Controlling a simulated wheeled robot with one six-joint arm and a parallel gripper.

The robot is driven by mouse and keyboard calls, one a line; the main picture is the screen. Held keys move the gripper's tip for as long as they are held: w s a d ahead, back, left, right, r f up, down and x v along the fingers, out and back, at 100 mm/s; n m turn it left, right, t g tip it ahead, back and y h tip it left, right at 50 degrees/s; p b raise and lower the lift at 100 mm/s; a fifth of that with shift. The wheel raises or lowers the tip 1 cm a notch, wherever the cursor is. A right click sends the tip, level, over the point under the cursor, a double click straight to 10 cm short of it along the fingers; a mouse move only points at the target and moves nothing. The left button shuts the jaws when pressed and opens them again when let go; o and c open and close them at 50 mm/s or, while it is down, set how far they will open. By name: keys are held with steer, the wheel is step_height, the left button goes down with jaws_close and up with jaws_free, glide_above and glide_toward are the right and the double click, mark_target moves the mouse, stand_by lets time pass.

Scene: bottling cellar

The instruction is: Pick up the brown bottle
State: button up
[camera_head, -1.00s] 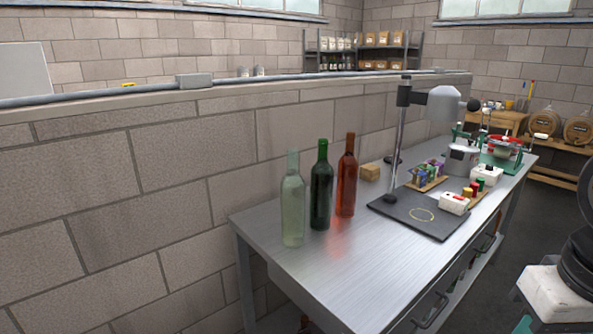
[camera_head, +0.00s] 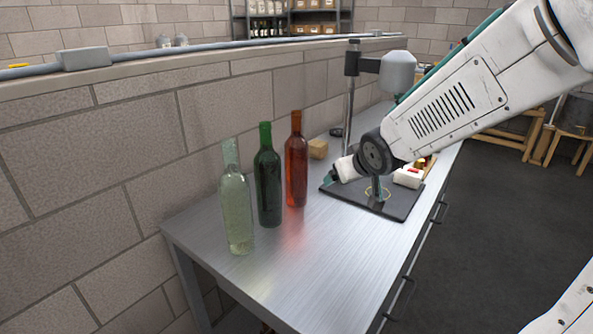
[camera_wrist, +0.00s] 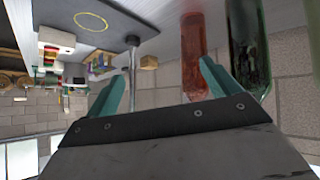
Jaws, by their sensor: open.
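The brown bottle (camera_head: 296,165), reddish-amber and see-through, stands upright on the metal bench (camera_head: 325,250), rightmost of three bottles. My gripper (camera_head: 329,181) is to its right in the head view, over the black plate side, apart from it. In the wrist view the picture is upside down; my gripper's teal fingers (camera_wrist: 163,72) are spread with nothing between them. The brown bottle (camera_wrist: 194,45) shows there behind the right finger, which hides part of it.
A dark green bottle (camera_head: 268,180) and a clear pale bottle (camera_head: 236,205) stand left of the brown one. A cardboard-coloured block (camera_head: 318,149) is behind it. A stand's post (camera_head: 349,105) rises from a black plate (camera_head: 400,211). The bench front is clear.

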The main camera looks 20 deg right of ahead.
mark_target(297, 169)
steer(key=w+a+f+n+t+y, duration=0.1)
steer(key=w+f+t+y, duration=0.1)
steer(key=w, duration=0.2)
steer(key=w+a+f+n+t+y, duration=0.1)
steer(key=w+f+t+y, duration=0.1)
steer(key=w+f, duration=0.1)
steer(key=w+a+f+n+t+y, duration=0.1)
steer(key=w+f+t+y, duration=0.1)
steer(key=w, duration=0.3)
steer(key=shift+w+a+f+y, duration=0.15)
steer(key=shift+a+f+y, duration=0.1)
steer(key=shift+a+y, duration=0.1)
steer(key=shift+a+f+t+y, duration=0.25)
steer(key=shift+t+y, duration=0.1)
steer(key=shift+t, duration=0.15)
steer(key=x, duration=0.7)
steer(key=shift+w+a+f, duration=0.15)
steer(key=shift+w+a, duration=0.1)
steer(key=shift+w, duration=0.05)
steer(key=c, duration=1.7)
jaws_close()
